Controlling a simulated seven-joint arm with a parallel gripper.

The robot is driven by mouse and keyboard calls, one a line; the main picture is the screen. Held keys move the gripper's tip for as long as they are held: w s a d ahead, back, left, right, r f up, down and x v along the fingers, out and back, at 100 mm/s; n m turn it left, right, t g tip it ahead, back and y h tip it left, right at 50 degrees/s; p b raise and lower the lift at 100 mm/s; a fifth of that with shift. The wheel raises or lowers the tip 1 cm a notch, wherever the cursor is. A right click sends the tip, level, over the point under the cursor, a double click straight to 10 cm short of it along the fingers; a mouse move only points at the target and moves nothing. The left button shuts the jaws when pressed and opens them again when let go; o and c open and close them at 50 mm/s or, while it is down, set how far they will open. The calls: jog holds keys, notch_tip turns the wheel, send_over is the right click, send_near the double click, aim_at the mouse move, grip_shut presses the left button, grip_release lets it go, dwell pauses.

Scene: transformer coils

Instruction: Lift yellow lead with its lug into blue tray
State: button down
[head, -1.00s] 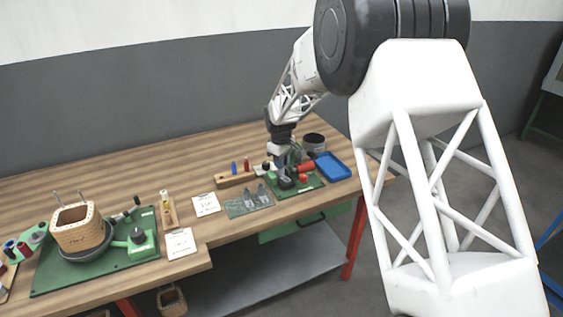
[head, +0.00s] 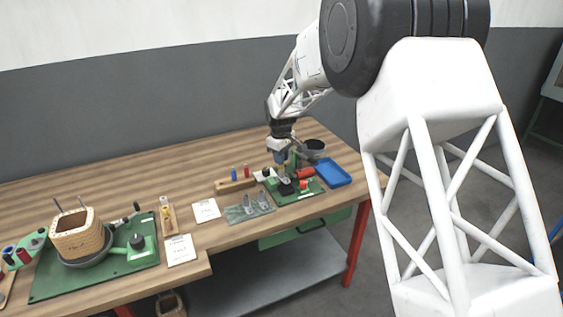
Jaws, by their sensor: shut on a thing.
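My gripper (head: 281,163) is above the green fixture plate (head: 311,191) at the right part of the bench. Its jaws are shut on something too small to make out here. I cannot pick out the yellow lead or its lug at this size. The blue tray (head: 333,173) lies just right of the green plate, and no lead shows in it. My gripper is to the left of the tray and apart from it.
The plate carries a black part (head: 285,188) and a red-handled tool (head: 304,173). A dark pot (head: 314,147) stands behind. A grey-green mat (head: 236,213) with metal parts lies left. A wound coil (head: 78,235) stands far left. Bare wood (head: 130,172) lies behind.

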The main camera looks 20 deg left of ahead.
jog(key=shift+r, duration=3.35)
jog(key=w+d+r, duration=0.2)
jog(key=w+d, duration=1.2)
jog(key=w, duration=0.2)
jog(key=shift+w+d+g, duration=0.15)
jog(key=shift+d+g, duration=0.15)
jog(key=shift+d, duration=0.1)
jog(key=shift+f, duration=0.15)
notch_tip(320, 180, down, 6)
jog(key=shift+f, duration=0.15)
jog(key=shift+f, duration=0.2)
jog(key=shift+f, duration=3.15)
